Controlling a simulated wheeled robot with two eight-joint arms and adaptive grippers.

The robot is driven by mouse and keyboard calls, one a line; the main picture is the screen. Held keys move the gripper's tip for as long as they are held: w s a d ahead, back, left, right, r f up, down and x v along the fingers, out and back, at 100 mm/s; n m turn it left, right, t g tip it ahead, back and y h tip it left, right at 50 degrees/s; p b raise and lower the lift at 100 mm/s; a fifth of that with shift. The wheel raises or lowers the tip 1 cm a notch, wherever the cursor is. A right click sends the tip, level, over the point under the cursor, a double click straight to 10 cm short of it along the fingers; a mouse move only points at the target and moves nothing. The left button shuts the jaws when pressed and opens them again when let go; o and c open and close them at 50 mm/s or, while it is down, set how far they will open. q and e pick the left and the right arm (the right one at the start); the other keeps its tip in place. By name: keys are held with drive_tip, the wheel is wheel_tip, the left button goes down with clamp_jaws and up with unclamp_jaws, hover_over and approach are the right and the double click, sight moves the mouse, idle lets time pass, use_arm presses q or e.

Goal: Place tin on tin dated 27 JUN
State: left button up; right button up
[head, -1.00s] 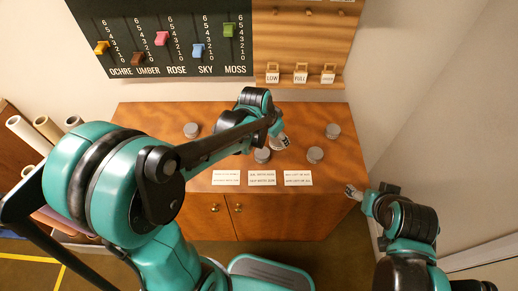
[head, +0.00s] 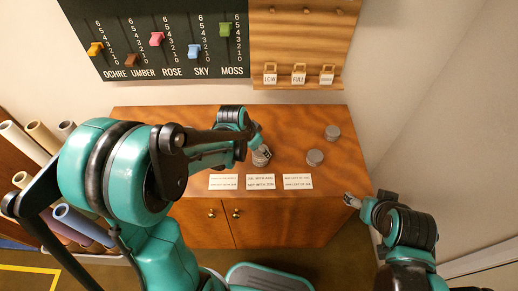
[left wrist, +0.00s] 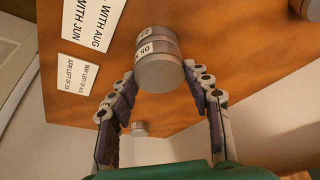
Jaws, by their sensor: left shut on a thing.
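My left gripper (head: 265,152) is at a grey tin (head: 261,159) near the middle of the cabinet top. In the left wrist view, its two fingers (left wrist: 163,75) flank a grey tin (left wrist: 160,74), shut on its sides. A second tin (left wrist: 153,36) with a white label lies directly beyond it, in line. I cannot tell whether the two touch. Parts of both labels show, but I cannot read a full date. Two other grey tins stand on the right half, one nearer (head: 314,157) and one farther back (head: 332,132). My right gripper (head: 352,200) is small beside the cabinet's right edge.
The wooden cabinet top (head: 290,120) is clear at the back. White cards lie along its front edge: left (head: 223,182), middle (head: 260,182), right (head: 297,182). A slider board (head: 160,40) and a wooden rack with tags (head: 299,78) are behind. My left arm covers the left part.

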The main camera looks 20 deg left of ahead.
use_arm(q)
drive_tip(key=o, duration=1.2)
drive_tip(key=shift+f, duration=0.15)
drive_tip(key=shift+r+p, duration=0.3)
drive_tip(key=shift+r, duration=0.2)
drive_tip(key=p+v, duration=0.4)
drive_tip(key=v, duration=0.6)
drive_tip(key=s+r+n+t, duration=0.1)
drive_tip(key=s+r+n, duration=0.1)
drive_tip(key=s, duration=0.2)
drive_tip(key=s+r+n+t+y, duration=0.1)
drive_tip(key=s+r+n, duration=0.1)
drive_tip(key=s, duration=0.2)
drive_tip(key=s+r+n+t+y, duration=0.1)
drive_tip(key=s, duration=0.4)
drive_tip(key=shift+a+r+n, duration=0.25)
drive_tip(key=shift+r+n, duration=0.15)
